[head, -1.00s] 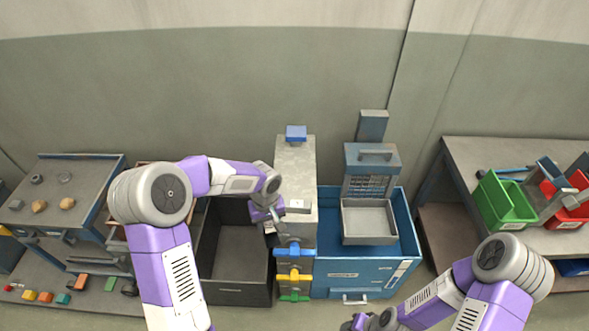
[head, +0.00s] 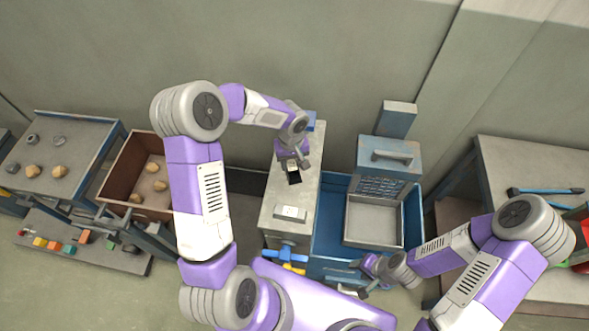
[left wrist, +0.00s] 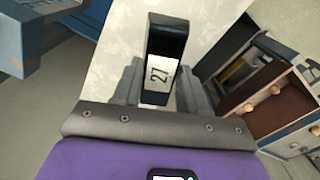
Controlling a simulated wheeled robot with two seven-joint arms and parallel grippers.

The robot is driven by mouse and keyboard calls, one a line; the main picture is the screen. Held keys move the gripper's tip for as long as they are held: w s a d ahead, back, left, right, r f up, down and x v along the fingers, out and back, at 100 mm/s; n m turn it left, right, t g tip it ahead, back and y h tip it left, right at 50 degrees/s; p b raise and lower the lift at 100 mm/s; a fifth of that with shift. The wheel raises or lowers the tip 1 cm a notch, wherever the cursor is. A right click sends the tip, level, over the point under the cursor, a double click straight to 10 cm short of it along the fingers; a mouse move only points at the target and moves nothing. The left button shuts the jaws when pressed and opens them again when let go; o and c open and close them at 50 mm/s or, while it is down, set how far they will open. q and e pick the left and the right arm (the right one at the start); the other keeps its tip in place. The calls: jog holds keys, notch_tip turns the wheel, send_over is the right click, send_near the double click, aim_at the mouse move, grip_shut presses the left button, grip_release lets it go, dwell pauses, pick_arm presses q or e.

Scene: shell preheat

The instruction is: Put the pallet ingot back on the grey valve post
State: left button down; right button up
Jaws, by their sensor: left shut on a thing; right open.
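The ingot is a dark block (head: 294,178) with a white label, which reads 27 in the left wrist view (left wrist: 168,35). My left gripper (head: 291,163) is shut on it, with a finger on each side in the left wrist view (left wrist: 160,88). The block is over the pale top of the grey valve post (head: 271,205); I cannot tell whether it touches. Blue and yellow valve handles (head: 287,256) show at the post's front, partly hidden by my arm. My right gripper (head: 367,277) is open and empty, low in front of the blue bin.
A small white plate (head: 290,213) lies on the post top near its front, and a blue block (head: 311,121) at its back. Right of the post is a blue bin (head: 331,222) with a grey tray (head: 373,222). A brown crate (head: 125,165) stands to the left.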

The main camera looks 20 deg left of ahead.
aim_at(292, 173)
pick_arm(q)
notch_tip(292, 173, down, 6)
jog(key=shift+f, duration=0.15)
jog(key=shift+w+f, duration=0.1)
jog(key=shift+f, duration=0.15)
jog(key=shift+f, duration=0.15)
jog(key=c, duration=0.6)
grip_release()
